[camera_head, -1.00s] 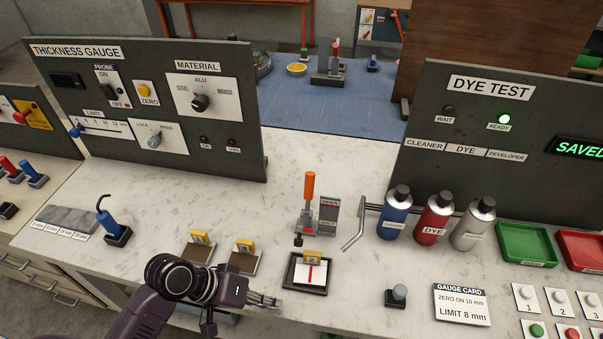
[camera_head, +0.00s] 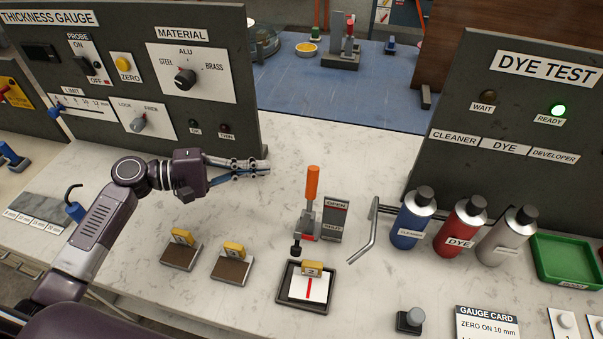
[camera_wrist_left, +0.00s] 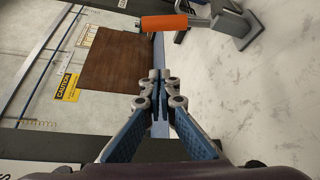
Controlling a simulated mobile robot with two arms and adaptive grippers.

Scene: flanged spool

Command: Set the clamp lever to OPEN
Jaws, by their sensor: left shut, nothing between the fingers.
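The clamp lever has an orange handle (camera_head: 312,183) that stands upright on a grey metal toggle clamp (camera_head: 305,224) in the head view. A small plate (camera_head: 334,218) beside it reads OPEN at the top and SHUT below. My left gripper (camera_head: 267,166) is shut and empty, left of the handle and apart from it, pointing right. In the left wrist view the fingertips (camera_wrist_left: 160,76) are together, and the orange handle (camera_wrist_left: 177,22) lies across the top, beyond them. My right gripper is not in view.
A black tray (camera_head: 282,302) with a marked, tagged block lies in front of the clamp. Two tagged brown blocks (camera_head: 181,258) sit to its left. A bent metal rod (camera_head: 367,240) and several bottles (camera_head: 411,219) stand to the right. The thickness gauge panel (camera_head: 130,85) rises behind my left arm.

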